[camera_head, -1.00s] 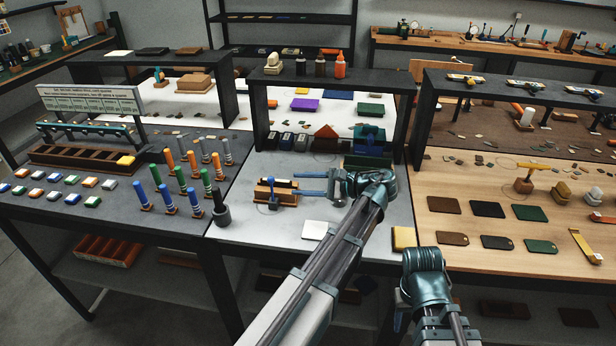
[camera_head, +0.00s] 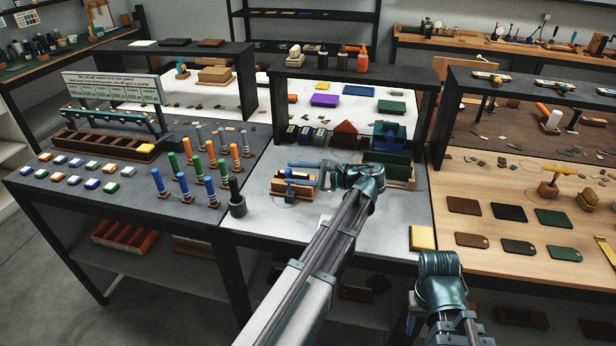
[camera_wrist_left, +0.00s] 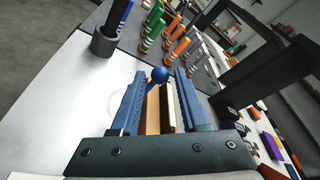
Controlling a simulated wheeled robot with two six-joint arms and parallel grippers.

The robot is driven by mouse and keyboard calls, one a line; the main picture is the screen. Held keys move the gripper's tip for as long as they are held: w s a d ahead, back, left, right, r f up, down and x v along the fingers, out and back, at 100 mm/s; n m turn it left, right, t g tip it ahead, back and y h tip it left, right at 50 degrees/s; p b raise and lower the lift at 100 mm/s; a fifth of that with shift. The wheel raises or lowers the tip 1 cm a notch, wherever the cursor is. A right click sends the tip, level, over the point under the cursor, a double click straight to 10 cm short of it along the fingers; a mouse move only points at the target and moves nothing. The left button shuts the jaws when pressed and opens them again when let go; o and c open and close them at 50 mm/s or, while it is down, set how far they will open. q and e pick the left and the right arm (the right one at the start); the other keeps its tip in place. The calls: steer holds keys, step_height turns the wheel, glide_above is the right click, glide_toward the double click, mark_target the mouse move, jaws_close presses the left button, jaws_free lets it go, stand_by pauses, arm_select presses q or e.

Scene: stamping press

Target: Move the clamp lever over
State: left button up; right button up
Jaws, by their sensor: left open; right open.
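The clamp lever, with a blue ball knob (camera_head: 289,191), stands on a small wooden fixture (camera_head: 281,187) on the grey middle table. My left gripper (camera_head: 291,172) reaches over the fixture from the right with its blue fingers apart. In the left wrist view the blue knob (camera_wrist_left: 160,75) shows between the fingertips of my left gripper (camera_wrist_left: 158,78), with a gap on each side. Below it the wooden fixture (camera_wrist_left: 153,112) runs between the fingers. The lever's lower part is partly hidden. My right arm is at the lower right, its fingers not visible.
A dark cylindrical holder (camera_head: 237,203) stands left of the fixture, beyond it blue, green and orange handled stamps (camera_head: 184,187). A green block (camera_head: 391,166) in a wooden holder and a yellow pad (camera_head: 422,238) lie to the right. A dark shelf (camera_head: 350,77) spans behind.

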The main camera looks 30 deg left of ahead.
arm_select(q)
steer(key=shift+a, duration=0.25)
jaws_close()
steer(key=shift+s+d+f, duration=0.15)
steer(key=shift+s+d, duration=0.05)
steer(key=shift+s, duration=0.4)
steer(key=shift+s+d+f, duration=0.1)
steer(key=shift+s+d, duration=0.05)
steer(key=shift+s, duration=0.45)
steer(key=shift+s+d+f+b, duration=0.15)
steer(key=shift+s+f+b, duration=0.2)
steer(key=shift+s, duration=0.2)
steer(key=shift+s+d+f+b, duration=0.1)
steer(key=shift+s+f+b, duration=0.15)
steer(key=shift+s, duration=0.25)
steer(key=shift+r, duration=0.1)
steer(key=shift+s+d+f+b, duration=0.2)
steer(key=shift+s+f+b, duration=0.65)
steer(key=shift+b, duration=0.05)
